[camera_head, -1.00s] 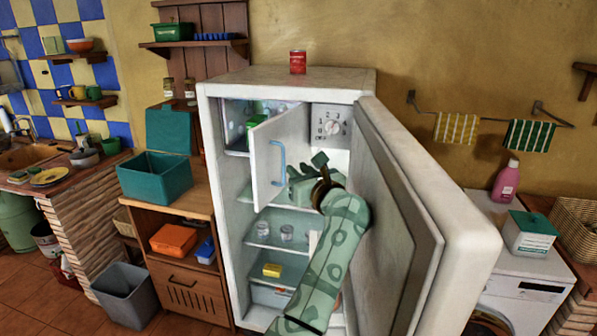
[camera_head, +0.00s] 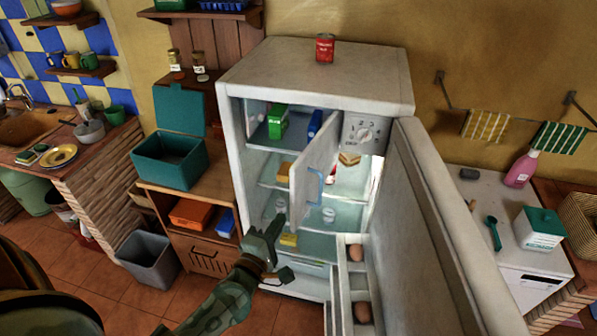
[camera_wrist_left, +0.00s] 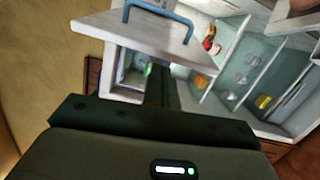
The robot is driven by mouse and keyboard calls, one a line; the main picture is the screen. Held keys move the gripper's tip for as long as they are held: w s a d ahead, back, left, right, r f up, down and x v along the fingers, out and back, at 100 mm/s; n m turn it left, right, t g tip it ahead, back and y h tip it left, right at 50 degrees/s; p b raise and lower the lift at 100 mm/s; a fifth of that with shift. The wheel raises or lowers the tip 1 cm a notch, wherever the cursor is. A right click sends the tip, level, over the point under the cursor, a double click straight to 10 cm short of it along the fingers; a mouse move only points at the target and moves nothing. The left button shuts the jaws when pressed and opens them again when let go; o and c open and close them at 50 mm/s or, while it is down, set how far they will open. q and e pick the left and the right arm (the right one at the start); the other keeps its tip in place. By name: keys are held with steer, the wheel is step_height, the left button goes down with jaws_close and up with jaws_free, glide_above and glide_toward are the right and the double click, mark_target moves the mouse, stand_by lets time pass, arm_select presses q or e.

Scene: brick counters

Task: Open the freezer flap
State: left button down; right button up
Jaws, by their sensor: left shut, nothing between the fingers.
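The freezer flap (camera_head: 308,153) is a white panel with a blue handle (camera_head: 314,188), inside the top of the open fridge (camera_head: 250,190). It stands swung outward, its free edge toward me, and the freezer compartment behind it shows a green box (camera_head: 277,121) and a blue item (camera_head: 315,122). In the left wrist view the flap (camera_wrist_left: 130,35) and handle (camera_wrist_left: 158,14) are at the top. My left gripper (camera_head: 270,232) is shut and empty, below and left of the flap in the head view, apart from the handle. My right gripper is not in view.
The fridge door (camera_head: 440,230) stands wide open on the right, with eggs in its racks. A red can (camera_head: 325,48) is on top of the fridge. A teal box (camera_head: 170,161) sits on the cabinet at left, a grey bin (camera_head: 149,261) on the floor.

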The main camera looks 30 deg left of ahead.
mark_target(298, 213)
arm_select(q)
steer(key=shift+m+h, duration=0.6)
steer(key=shift+m, duration=0.3)
steer(key=w, duration=0.1)
steer(key=w+d, duration=0.1)
steer(key=w, duration=0.1)
steer(key=w+d, duration=0.1)
steer(key=w, duration=0.1)
steer(key=shift+w+d, duration=0.2)
steer(key=w, duration=0.3)
steer(key=shift+w+d+f, duration=0.1)
steer(key=shift+w, duration=0.2)
steer(key=shift+w+d, duration=0.1)
steer(key=shift+w, duration=0.05)
steer(key=shift+r, duration=0.25)
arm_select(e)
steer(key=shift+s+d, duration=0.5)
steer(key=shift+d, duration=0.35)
